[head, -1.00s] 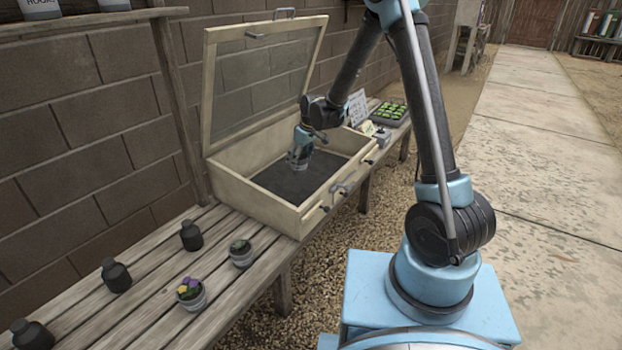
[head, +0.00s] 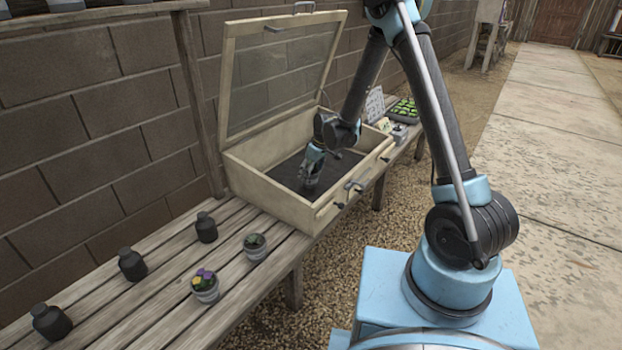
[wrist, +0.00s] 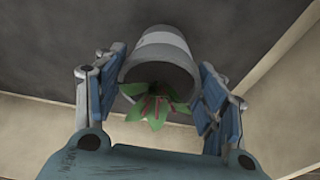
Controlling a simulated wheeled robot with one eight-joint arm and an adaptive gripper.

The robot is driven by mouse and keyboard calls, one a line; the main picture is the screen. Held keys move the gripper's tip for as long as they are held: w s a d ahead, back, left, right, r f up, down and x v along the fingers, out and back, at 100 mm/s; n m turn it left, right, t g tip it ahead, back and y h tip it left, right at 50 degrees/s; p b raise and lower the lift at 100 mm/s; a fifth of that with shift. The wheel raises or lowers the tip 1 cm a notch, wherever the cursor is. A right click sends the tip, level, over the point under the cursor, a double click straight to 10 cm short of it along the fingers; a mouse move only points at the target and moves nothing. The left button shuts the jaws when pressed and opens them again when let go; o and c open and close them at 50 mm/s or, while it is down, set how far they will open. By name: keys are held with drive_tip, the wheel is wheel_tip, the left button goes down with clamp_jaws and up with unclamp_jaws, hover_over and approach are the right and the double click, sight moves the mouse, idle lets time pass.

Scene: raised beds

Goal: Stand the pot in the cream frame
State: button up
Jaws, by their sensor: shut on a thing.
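The cream frame (head: 262,198) is a shallow box on the bench with its glazed lid (head: 284,75) propped open and a dark floor (head: 340,166) inside. My gripper (head: 309,184) reaches down inside the frame, low over the dark floor. In the wrist view, my gripper (wrist: 160,95) is shut on the pot, with one blue finger on each side. The pot (wrist: 162,48) is pale grey and holds a green plant (wrist: 155,103) with reddish parts. Its mouth faces the wrist camera. I cannot tell whether its base touches the floor. The head view barely shows the pot behind my fingers.
A flower pot (head: 205,287) and a small plant pot (head: 255,248) stand on the bench left of the frame. Several dark bottles (head: 132,264) stand behind them. A sign (head: 375,105) and a seedling tray (head: 404,110) stand beyond the frame. The lid rises on the wall side.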

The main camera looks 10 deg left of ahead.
drive_tip(key=shift+f, duration=1.25)
drive_tip(key=shift+f, duration=0.1)
drive_tip(key=o, duration=1.3)
